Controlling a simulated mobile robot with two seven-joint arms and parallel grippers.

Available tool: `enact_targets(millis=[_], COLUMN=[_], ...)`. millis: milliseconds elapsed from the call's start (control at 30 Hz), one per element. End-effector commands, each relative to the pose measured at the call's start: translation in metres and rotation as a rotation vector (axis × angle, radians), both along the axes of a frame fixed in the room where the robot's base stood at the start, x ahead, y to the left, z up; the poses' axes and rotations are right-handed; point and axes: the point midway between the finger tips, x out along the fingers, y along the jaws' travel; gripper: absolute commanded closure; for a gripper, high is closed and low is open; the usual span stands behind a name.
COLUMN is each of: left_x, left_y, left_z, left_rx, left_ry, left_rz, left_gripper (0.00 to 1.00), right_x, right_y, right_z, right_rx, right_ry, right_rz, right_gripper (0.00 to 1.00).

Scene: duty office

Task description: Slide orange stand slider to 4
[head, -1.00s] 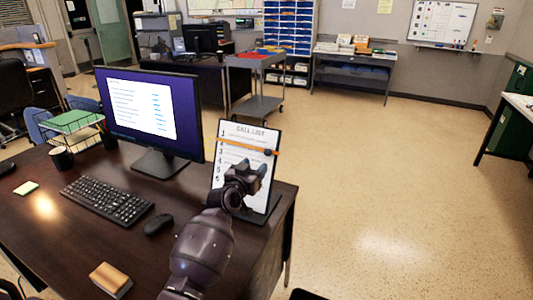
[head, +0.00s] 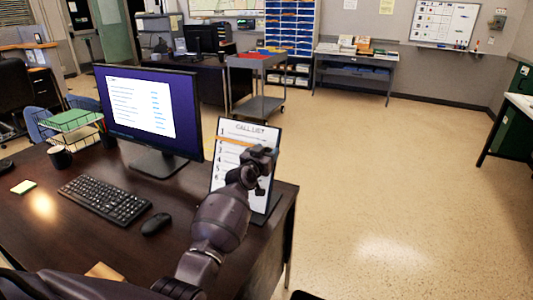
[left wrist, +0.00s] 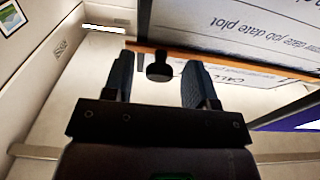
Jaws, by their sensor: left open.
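The call list stand (head: 236,172) holds a white sheet with numbered lines and stands tilted back at the desk's right end. The orange slider (head: 232,139) crosses the sheet near the upper numbers; its right part is hidden by my gripper. My left gripper (head: 263,158) is in front of the stand's upper right side. In the left wrist view, the orange slider (left wrist: 225,59) carries a black knob (left wrist: 158,70), which appears between the open fingers of the left gripper (left wrist: 157,76). I cannot tell whether they touch it. My right gripper is not in view.
A monitor (head: 152,112) stands left of the stand. A keyboard (head: 105,200) and a mouse (head: 155,224) lie on the dark desk (head: 60,235). A grey cart (head: 255,85) stands behind. The floor right of the desk is clear.

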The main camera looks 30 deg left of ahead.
Motion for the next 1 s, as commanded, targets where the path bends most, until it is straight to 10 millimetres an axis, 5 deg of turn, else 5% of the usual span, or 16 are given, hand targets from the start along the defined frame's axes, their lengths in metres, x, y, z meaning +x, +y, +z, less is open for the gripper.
enact_targets(millis=[67,400,667,1000], left_x=[0.000,0.000,-0.004,-0.034], left_y=[0.000,0.000,0.000,-0.001], left_z=[0.000,0.000,-0.011,-0.089], left_rx=[0.000,0.000,0.003,0.004], left_ry=[0.000,0.000,0.003,0.008], left_rz=[0.000,0.000,0.000,0.000], left_gripper=[0.48,1.00,1.00,1.00], right_x=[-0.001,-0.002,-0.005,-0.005], right_y=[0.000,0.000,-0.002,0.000], right_z=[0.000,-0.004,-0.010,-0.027], right_rx=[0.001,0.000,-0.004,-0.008], right_ry=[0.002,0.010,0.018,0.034], right_rz=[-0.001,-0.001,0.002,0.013], right_gripper=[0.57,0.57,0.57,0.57])
